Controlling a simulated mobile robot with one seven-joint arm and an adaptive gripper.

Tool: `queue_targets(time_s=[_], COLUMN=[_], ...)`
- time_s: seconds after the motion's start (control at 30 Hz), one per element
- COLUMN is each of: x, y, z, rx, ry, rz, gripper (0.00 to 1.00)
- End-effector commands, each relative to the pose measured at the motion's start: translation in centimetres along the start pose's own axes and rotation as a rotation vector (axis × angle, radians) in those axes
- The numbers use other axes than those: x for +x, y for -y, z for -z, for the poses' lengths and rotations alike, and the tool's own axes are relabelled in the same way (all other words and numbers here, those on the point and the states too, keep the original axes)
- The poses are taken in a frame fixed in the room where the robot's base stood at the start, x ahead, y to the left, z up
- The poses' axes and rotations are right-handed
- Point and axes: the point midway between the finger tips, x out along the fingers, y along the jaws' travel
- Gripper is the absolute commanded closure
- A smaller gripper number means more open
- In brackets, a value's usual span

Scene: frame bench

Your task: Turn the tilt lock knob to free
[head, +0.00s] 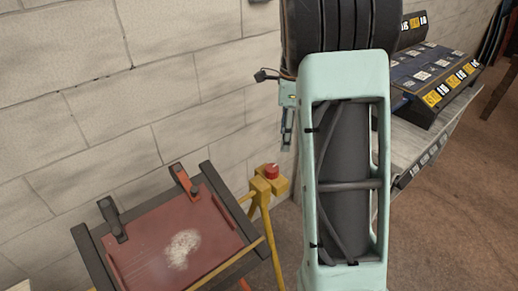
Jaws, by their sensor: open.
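A small red knob (271,170), which looks like the tilt lock knob, sits on a yellow block at the top of a yellow stand (261,203). I cannot read its free or locked position from here. Beside it on the left is a tilted dark frame (92,258) holding a reddish panel (150,238) with a pale worn patch. My gripper (287,146) is small in this view, above and slightly right of the knob. Its fingers point down, apart from the knob, open with nothing visible between them. My arm hides part of the area to the right.
A dark clamp (112,219) and a reddish clamp (184,182) stand up from the frame's upper edge. A block wall (90,120) runs close behind the stand. At the right, a bench (408,152) carries dark panels with yellow and white labels (440,82). Brown floor (450,230) is clear at lower right.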

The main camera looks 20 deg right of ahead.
Motion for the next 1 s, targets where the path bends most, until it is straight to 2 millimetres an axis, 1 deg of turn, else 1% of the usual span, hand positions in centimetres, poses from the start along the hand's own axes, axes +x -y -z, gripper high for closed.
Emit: queue_targets(time_s=[0.03,0.1,0.23,0.37,0.47,0.8,0.9,1.0], x=[1.6,3.0,4.8,5.9,7.1,13.4,14.7,15.6], y=[1.0,2.0,3.0,3.3,3.2,3.2,3.3,3.3], z=[-0.6,-1.5,-2.5,-2.9,-2.9,-2.7,-2.6,-2.6], rx=[-0.038,-0.083,-0.132,-0.149,-0.15,-0.15,-0.15,-0.149], ry=[-0.015,-0.026,-0.034,-0.035,-0.035,-0.035,-0.034,-0.034], rz=[-0.004,0.001,0.006,0.007,0.004,0.004,0.005,0.007], gripper=[0.49,0.49,0.49,0.49,0.49,0.49,0.49,0.49])
